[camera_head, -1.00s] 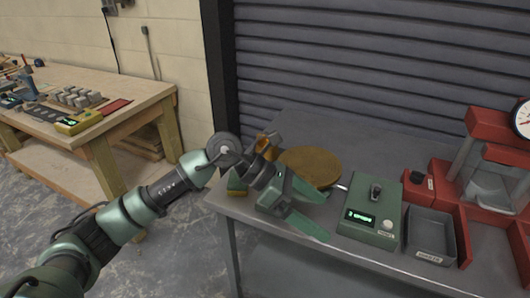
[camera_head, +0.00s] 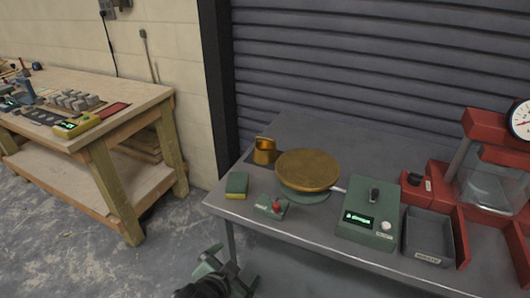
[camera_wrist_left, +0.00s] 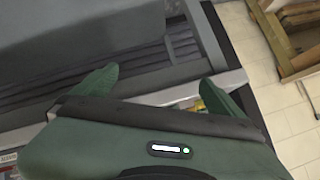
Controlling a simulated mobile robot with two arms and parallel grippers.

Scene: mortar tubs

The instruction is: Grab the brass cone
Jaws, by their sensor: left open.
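The brass cone (camera_head: 264,152) is a small, open-topped brass piece with a tab on its side. It stands on the grey metal table (camera_head: 375,150), just behind and left of the round brass disc (camera_head: 308,168). My left gripper (camera_head: 226,272) is low at the bottom of the head view, in front of the table's front edge and well apart from the cone. In the left wrist view its two green fingers (camera_wrist_left: 158,85) are spread wide with nothing held between them. The cone cannot be made out in the wrist view. My right gripper is not in view.
A green-yellow sponge-like block (camera_head: 237,185) and a small green box with a red button (camera_head: 272,207) lie near the front edge. A green control box (camera_head: 368,212), a grey tray (camera_head: 429,236) and a red press (camera_head: 490,170) stand right. A wooden bench (camera_head: 120,120) is left.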

